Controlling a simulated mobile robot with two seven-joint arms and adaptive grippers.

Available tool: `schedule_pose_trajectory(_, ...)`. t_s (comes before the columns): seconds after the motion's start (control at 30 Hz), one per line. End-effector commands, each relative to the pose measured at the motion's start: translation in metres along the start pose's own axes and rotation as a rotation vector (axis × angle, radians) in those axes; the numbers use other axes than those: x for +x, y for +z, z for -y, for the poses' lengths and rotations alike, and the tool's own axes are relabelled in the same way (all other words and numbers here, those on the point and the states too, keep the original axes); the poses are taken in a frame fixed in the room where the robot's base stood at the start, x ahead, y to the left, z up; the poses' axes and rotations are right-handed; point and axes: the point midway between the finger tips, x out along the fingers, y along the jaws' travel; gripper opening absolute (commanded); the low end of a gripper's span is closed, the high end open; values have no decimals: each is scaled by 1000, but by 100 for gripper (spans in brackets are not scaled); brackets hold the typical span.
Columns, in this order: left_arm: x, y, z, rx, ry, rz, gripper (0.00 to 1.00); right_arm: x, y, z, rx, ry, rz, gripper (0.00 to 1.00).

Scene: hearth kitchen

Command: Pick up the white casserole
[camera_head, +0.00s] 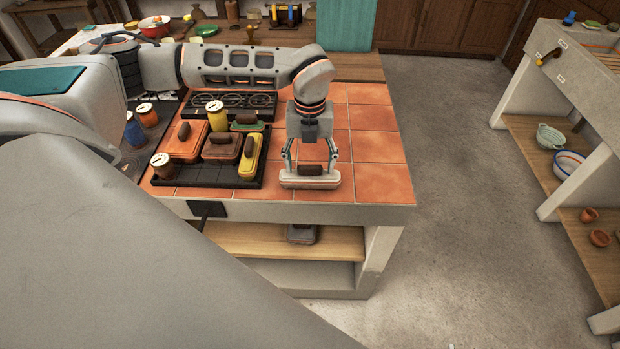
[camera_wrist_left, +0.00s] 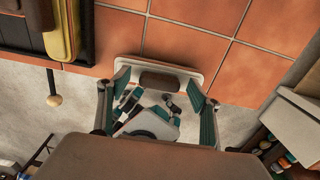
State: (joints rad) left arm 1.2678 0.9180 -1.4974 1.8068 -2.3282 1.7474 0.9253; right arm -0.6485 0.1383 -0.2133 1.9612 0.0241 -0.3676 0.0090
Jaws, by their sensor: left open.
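The white casserole (camera_head: 310,182), with a brown handle on its lid, sits on the near right part of the terracotta-tiled counter (camera_head: 376,150). My left gripper (camera_head: 311,168) points down over it, open, with one finger on each side of the brown handle. Whether the fingers touch the casserole I cannot tell. In the left wrist view the casserole (camera_wrist_left: 175,65) shows beyond and between the open fingers (camera_wrist_left: 158,110); its near part is hard to make out. My right gripper is not in view.
Left of the casserole, a dark tray (camera_head: 214,184) holds an orange dish (camera_head: 188,152), a brown dish (camera_head: 220,158), a yellow dish (camera_head: 250,165) and a green one (camera_head: 246,126). Lidded canisters stand nearby. Tiles right of the casserole are clear. The counter's front edge is close.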

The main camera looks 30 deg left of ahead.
Motion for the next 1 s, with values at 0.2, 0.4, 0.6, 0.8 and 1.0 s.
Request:
schedule_pose_trajectory(0.2,8,0,0,1,-1,0,64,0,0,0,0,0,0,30)
schedule_pose_trajectory(0.4,7,0,0,1,-1,0,40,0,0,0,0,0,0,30)
schedule_pose_trajectory(0.6,6,0,1,1,-2,1,0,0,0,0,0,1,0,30)
schedule_pose_trajectory(0.8,6,0,1,1,-2,1,0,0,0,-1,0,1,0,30)
schedule_pose_trajectory(1.0,-4,1,1,1,-3,2,0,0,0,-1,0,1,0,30)
